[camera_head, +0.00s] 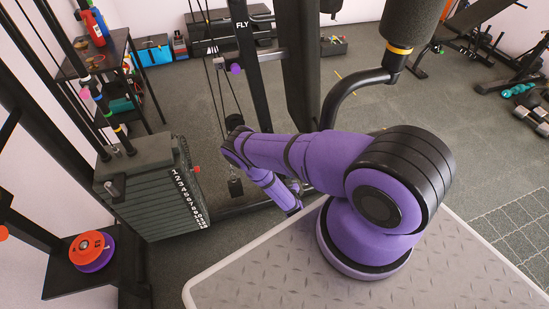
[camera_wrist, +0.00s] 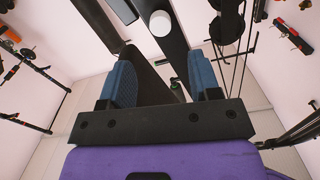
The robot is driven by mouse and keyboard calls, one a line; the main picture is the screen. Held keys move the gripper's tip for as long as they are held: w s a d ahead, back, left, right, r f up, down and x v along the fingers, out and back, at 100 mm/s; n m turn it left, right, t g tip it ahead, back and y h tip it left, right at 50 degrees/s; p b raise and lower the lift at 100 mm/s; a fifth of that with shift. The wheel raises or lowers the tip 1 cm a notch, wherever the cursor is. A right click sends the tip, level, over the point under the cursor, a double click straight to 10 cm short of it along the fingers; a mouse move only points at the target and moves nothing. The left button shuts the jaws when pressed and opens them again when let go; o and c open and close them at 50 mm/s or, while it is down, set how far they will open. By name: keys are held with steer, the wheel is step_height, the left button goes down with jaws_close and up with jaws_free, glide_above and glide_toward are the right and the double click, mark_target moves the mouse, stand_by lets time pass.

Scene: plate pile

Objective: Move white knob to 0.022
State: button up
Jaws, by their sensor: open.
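A white knob (camera_wrist: 160,23) shows as a pale round end on a dark upright bar in the wrist view. It lies beyond my gripper's fingertips and is roughly centred between them. My gripper (camera_wrist: 162,55) has two blue-padded fingers spread wide apart, with nothing between them. The knob is apart from both fingers. In the head view I cannot make out the white knob, and my gripper's fingers are not clearly visible behind my purple arm.
A weight stack (camera_head: 150,205) stands at the left. A dark frame marked FLY (camera_head: 246,60) with a purple knob (camera_head: 236,69) and cables rises behind my arm. A padded curved bar (camera_head: 350,95) is close on the right. Open floor (camera_head: 480,150) shows at the right.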

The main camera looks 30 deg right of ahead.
steer(key=x, duration=1)
steer(key=shift+w, duration=0.3)
